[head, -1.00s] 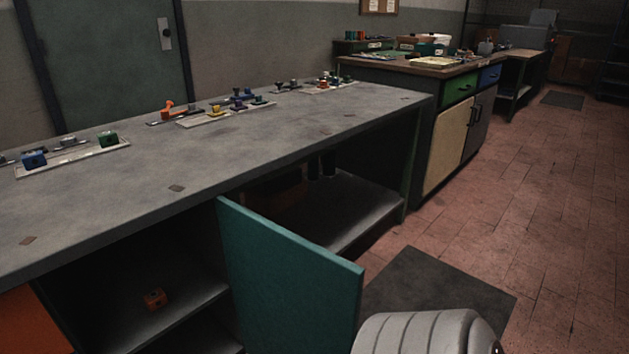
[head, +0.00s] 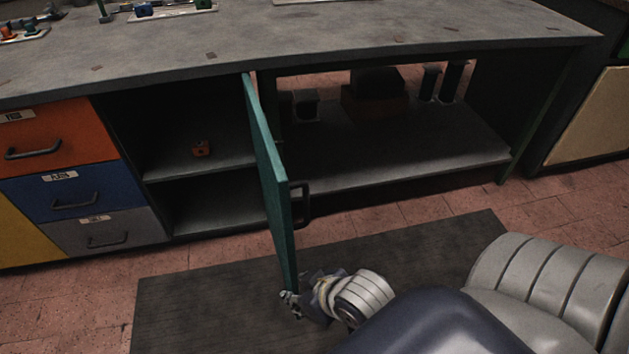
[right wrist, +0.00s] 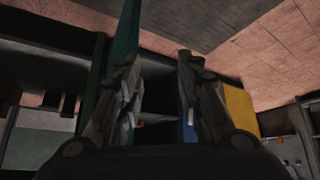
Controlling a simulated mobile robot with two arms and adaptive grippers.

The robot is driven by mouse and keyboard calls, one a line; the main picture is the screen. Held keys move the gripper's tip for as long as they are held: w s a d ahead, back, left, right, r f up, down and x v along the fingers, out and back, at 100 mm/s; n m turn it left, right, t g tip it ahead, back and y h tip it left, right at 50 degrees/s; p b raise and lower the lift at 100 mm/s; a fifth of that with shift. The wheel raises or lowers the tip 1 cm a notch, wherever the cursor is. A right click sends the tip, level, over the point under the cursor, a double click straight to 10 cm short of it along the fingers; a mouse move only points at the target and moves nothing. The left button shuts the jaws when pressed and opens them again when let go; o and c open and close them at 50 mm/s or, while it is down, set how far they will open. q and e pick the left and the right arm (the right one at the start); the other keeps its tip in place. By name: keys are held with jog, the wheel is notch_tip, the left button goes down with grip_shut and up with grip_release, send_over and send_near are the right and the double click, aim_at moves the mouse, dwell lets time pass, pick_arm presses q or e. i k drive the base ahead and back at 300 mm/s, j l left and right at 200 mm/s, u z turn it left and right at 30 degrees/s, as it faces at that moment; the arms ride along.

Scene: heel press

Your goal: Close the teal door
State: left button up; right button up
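The teal door (head: 268,170) stands open, swung out from the grey bench, and I see it nearly edge-on in the head view. Its dark handle (head: 301,203) is on the right-hand face. My right gripper (head: 290,300) is low at the door's outer edge. In the right wrist view its two fingers (right wrist: 157,62) are apart, with the teal door (right wrist: 126,35) beside the left finger. I cannot tell whether the finger touches the door. My left gripper is out of view.
Orange (head: 50,135), blue (head: 80,196) and grey (head: 105,233) drawers are left of the compartment. An open bay with a low shelf (head: 400,150) is to its right. A dark mat (head: 200,300) lies on the tiled floor. Small parts stand on the benchtop (head: 330,35).

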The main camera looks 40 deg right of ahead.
aim_at(276, 186)
jog(key=i+l, duration=0.1)
jog(key=l, duration=0.45)
jog(key=i+l+u, duration=0.15)
jog(key=l, duration=0.9)
